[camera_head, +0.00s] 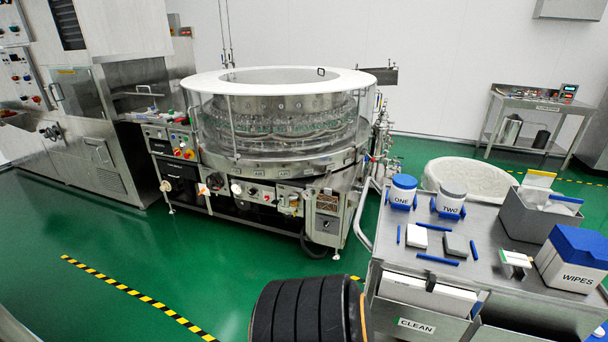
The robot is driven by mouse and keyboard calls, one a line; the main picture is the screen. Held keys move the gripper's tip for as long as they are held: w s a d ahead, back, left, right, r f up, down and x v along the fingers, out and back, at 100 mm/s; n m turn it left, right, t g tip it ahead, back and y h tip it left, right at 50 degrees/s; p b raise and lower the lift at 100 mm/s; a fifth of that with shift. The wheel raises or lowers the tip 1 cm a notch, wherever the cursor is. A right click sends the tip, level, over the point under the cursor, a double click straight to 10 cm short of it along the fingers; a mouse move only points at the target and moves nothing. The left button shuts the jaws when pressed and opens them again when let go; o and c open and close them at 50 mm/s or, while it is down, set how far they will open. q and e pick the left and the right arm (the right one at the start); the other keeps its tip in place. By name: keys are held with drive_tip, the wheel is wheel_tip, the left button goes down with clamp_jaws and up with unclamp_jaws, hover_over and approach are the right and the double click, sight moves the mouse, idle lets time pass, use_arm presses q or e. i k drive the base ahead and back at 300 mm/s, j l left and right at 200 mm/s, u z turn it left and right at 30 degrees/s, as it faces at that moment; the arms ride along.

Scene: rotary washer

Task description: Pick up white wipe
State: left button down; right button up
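A small flat white square (417,236), which looks like the white wipe, lies on the metal table (505,290) at the right. It lies between two blue pens or sticks, just left of a grey square (455,246). More white material (428,297) fills the bin marked CLEAN at the table's front. A blue and white box marked WIPES (575,262) stands at the table's right edge. Neither of my grippers is in view.
Jars marked ONE (402,192) and TWO (450,201) stand at the table's back. A grey bin (540,215) and a small white-topped stand (516,263) are farther right. The large round washer (280,115) stands left of the table, with open green floor in front.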

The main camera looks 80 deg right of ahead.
sight(417, 237)
drive_tip(key=z, duration=3.55)
drive_tip(key=i+z, duration=0.2)
